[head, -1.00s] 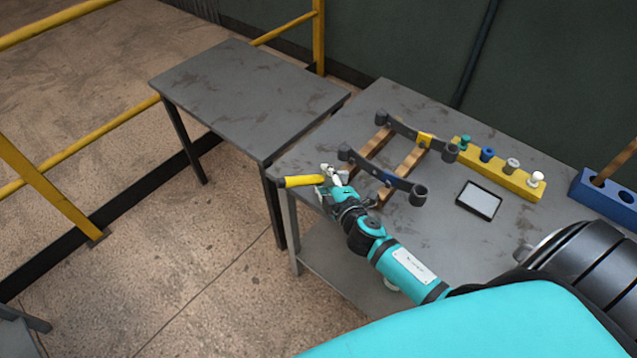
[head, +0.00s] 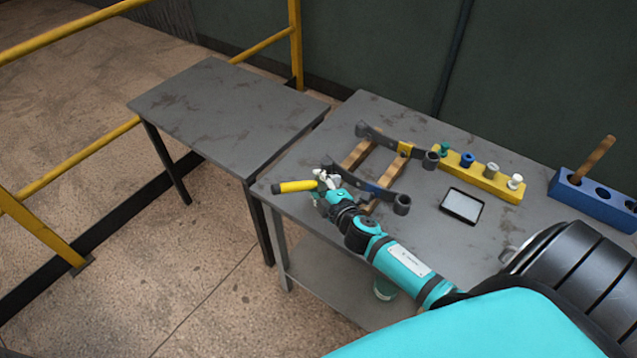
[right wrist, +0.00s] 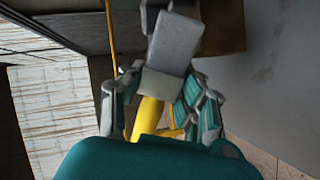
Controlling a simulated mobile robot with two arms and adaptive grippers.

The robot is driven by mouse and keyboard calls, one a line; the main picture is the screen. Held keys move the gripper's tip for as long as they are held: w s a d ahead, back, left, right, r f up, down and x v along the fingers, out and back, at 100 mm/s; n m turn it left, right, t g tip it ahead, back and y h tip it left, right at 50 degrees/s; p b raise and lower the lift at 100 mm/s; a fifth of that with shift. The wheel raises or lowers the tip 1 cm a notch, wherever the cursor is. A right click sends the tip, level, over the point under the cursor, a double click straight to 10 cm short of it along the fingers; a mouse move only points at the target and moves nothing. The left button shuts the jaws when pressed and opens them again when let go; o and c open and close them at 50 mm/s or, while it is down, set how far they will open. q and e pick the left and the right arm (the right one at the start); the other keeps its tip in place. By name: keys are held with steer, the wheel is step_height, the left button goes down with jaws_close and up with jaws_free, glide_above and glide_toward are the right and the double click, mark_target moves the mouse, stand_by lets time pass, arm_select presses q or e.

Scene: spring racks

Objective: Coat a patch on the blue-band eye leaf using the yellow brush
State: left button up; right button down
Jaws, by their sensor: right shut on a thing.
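The blue-band eye leaf (head: 385,195) is a dark bar with rolled eyes, lying across wooden strips on the grey table, nearer to me than the other leaf. Its blue band is partly behind my right arm. My right gripper (head: 327,183) is shut on the yellow brush (head: 298,186), at the left end of this leaf. The brush's yellow handle points left, over the table's left edge; it shows between the fingers in the right wrist view (right wrist: 150,116). The bristles cannot be made out. I cannot tell whether brush and leaf touch. My left gripper is out of view.
A yellow-band leaf (head: 379,138) lies behind. A yellow rack (head: 482,177) with several coloured pieces, a dark-framed pad (head: 462,206) and a blue holed block (head: 597,198) with a wooden handle stand to the right. A bare table (head: 228,105) stands at left.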

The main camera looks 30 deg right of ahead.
mark_target(337, 184)
steer(key=shift+w+d, duration=0.3)
steer(key=shift+d, duration=0.4)
steer(key=shift+s, duration=0.15)
steer(key=shift+s+d, duration=0.45)
steer(key=shift+s, duration=0.7)
steer(key=shift+s+d, duration=0.45)
steer(key=shift+s, duration=0.7)
steer(key=shift+s+d, duration=0.45)
steer(key=shift+s, duration=0.7)
steer(key=shift+w+a+p, duration=0.1)
steer(key=shift+w+a, duration=0.4)
steer(key=shift+w, duration=0.7)
steer(key=shift+w+a+p, duration=0.1)
steer(key=shift+w+a, duration=0.4)
steer(key=shift+w, duration=0.65)
steer(key=shift+w+a+p, duration=0.1)
steer(key=shift+w+a, duration=0.4)
steer(key=shift+w, duration=0.7)
steer(key=shift+s+a, duration=0.4)
steer(key=shift+a, duration=0.5)
steer(key=shift+s+a, duration=0.35)
steer(key=shift+a, duration=0.6)
steer(key=shift+s+a, duration=0.4)
steer(key=shift+a, duration=0.5)
